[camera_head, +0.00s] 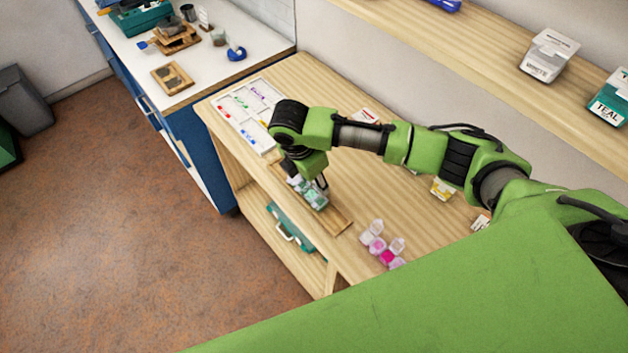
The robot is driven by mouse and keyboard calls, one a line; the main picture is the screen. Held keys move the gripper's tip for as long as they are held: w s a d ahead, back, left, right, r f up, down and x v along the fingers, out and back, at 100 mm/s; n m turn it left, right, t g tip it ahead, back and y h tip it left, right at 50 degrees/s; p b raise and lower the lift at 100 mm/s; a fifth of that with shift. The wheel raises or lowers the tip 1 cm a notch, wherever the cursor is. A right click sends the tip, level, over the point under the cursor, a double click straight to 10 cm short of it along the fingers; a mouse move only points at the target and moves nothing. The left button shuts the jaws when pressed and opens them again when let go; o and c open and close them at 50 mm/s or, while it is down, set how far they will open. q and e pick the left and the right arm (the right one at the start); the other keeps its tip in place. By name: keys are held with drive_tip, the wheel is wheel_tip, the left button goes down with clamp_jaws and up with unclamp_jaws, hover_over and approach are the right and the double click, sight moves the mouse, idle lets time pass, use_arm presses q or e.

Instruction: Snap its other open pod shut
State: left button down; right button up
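My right gripper (322,184) reaches down over a wooden tray (340,218) on the wooden table. Its dark fingertips are at the teal pods (308,193), a small cluster of clear-teal containers on the tray. The wrist hides part of them. I cannot tell whether the fingers touch the pods or how far they are spread. Which teal lids are open is too small to tell. A cluster of pink pods (387,257) stands on the table to the right of the tray, with clear lids that look raised. My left gripper is not in view.
A white bead board (264,91) with coloured beads lies at the table's far left. A yellow-labelled container (442,189) and small cards lie behind. White (548,55) and teal (608,98) labelled bins stand on the shelf above. A teal case (290,228) is below the tabletop.

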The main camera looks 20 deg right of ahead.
drive_tip(key=v, duration=1.1)
drive_tip(key=shift+r, duration=0.3)
